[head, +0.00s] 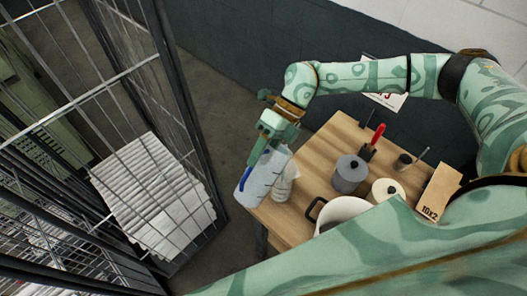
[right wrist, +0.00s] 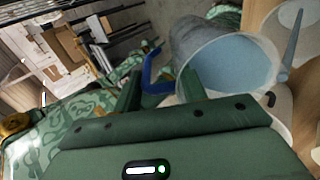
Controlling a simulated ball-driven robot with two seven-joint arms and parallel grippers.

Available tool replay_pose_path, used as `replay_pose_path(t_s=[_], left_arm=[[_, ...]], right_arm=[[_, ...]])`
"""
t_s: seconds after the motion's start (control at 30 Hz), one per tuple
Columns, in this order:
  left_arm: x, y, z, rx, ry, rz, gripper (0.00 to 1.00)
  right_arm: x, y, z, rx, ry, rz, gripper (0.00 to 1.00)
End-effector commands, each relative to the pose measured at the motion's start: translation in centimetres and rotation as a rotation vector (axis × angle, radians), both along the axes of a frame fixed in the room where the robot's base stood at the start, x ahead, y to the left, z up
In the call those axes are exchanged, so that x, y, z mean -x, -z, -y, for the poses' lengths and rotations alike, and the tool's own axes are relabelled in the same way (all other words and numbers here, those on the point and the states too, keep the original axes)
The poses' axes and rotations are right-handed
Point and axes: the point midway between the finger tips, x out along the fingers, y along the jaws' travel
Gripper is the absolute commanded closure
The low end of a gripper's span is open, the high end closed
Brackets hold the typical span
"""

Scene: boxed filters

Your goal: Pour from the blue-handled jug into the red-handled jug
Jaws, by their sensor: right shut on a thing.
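The blue-handled jug (head: 267,172) is clear and pale, with a bluish inside. It is at the table's left end in the head view, with its blue handle (head: 246,178) towards the left. My right gripper (head: 266,142) is shut on this jug. In the right wrist view the jug (right wrist: 215,55) lies beyond the fingers, its wide mouth facing right, and the blue handle (right wrist: 153,75) shows between the fingers. I cannot tell its liquid level. I cannot make out a red-handled jug; a red upright handle (head: 378,132) stands in a dark holder. My left gripper is out of view.
The wooden table (head: 322,158) holds a white pot (head: 341,212) with a dark handle, a grey canister (head: 350,174), a cream round container (head: 386,191) and a box marked 10x2 (head: 438,190). A whitish ribbed object (head: 286,183) is beside the jug. A wire cage (head: 150,190) stands left.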

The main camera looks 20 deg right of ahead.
Motion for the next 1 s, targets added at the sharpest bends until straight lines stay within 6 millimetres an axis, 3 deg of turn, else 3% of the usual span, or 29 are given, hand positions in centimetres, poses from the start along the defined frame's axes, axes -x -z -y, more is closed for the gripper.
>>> replay_pose_path(t_s=[1.0], left_arm=[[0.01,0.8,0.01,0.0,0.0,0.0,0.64]], right_arm=[[-0.09,0.14,0.12,-0.025,0.001,-0.011,1.0]])
